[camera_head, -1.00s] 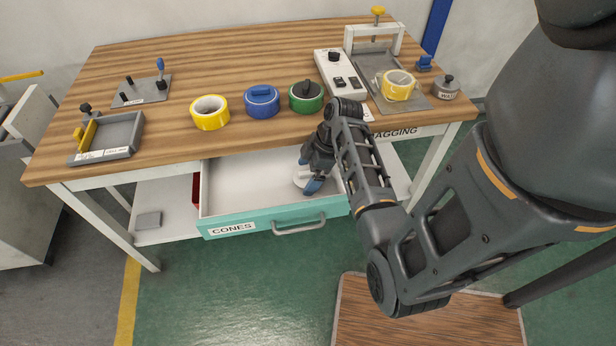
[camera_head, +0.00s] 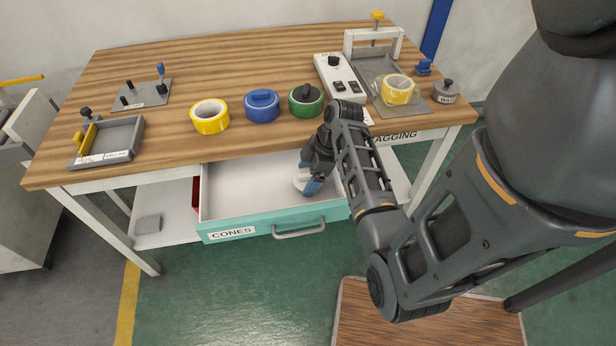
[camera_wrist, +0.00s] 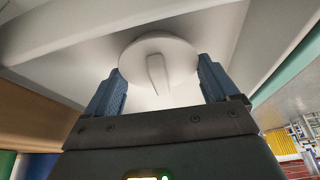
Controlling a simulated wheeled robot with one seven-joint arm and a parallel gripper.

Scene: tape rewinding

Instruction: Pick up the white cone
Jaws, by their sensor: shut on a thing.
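The white cone (camera_head: 300,180) is in the right part of the open drawer labelled CONES (camera_head: 255,185), partly hidden by my gripper. In the wrist view the cone (camera_wrist: 180,52) shows as a round white disc with a narrow white ridge on its face. My gripper (camera_head: 311,177) reaches down into the drawer with its blue fingers at the cone. In the wrist view one finger stands on each side of the disc, and my gripper (camera_wrist: 160,75) is shut on the cone. The cone is at the drawer floor; whether it touches it I cannot tell.
The drawer's teal front (camera_head: 240,228) and the wooden tabletop edge (camera_head: 250,148) bound the space around my gripper. Yellow (camera_head: 210,117), blue (camera_head: 262,107) and green (camera_head: 305,102) rolls stand on the table above. The drawer's left part is empty.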

